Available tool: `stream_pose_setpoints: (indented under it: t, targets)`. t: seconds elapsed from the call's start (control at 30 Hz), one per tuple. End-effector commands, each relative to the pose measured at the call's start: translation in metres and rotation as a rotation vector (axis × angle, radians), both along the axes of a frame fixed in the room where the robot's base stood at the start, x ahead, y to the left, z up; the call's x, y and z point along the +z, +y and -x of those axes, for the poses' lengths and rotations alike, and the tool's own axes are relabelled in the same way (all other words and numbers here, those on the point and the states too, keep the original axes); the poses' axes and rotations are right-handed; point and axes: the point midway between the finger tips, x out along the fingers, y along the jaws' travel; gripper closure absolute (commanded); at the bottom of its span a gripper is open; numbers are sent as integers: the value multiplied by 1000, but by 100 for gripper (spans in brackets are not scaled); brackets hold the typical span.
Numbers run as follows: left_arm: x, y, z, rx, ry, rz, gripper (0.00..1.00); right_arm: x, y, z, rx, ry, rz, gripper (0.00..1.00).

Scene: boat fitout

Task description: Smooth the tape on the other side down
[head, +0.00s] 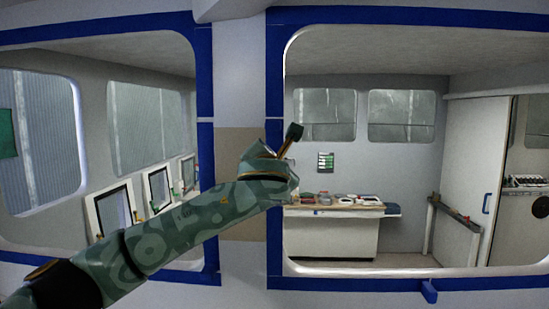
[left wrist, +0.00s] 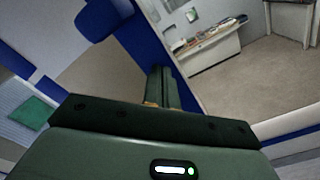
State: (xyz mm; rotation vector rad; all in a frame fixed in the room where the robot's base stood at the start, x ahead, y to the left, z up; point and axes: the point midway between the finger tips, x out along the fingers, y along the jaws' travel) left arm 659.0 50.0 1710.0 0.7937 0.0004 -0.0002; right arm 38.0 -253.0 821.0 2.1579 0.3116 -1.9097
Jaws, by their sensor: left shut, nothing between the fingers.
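Blue tape frames two window openings in a pale wall. The right window's tape (head: 274,75) runs up its left side, and my left gripper (head: 293,132) is in front of that strip in the head view. The left window's tape (head: 205,70) has a seam partway down its right side. My left gripper is shut and empty; its fingers show together in the left wrist view (left wrist: 160,88), beside a blue tape strip (left wrist: 140,42). I cannot tell whether they touch it. My forearm hides part of the tape. My right gripper is not in view.
A small blue tab (head: 429,291) sticks out from the right window's bottom tape. A beige panel (head: 235,235) lies between the windows. Through the right opening are a counter (head: 335,235) with several items and a white door (head: 470,150).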

Motion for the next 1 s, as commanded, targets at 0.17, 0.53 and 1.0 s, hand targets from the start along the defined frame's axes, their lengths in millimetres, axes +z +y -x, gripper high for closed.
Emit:
stream_pose_setpoints:
  t: [0.17, 0.53, 1.0]
  targets:
    - [1, 0, 2, 0, 0, 0, 100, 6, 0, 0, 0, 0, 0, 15]
    - [0, 0, 4, 0, 0, -1, 100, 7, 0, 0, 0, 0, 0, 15]
    - [-31, 0, 1, 1, 1, -1, 100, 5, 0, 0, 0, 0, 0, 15]
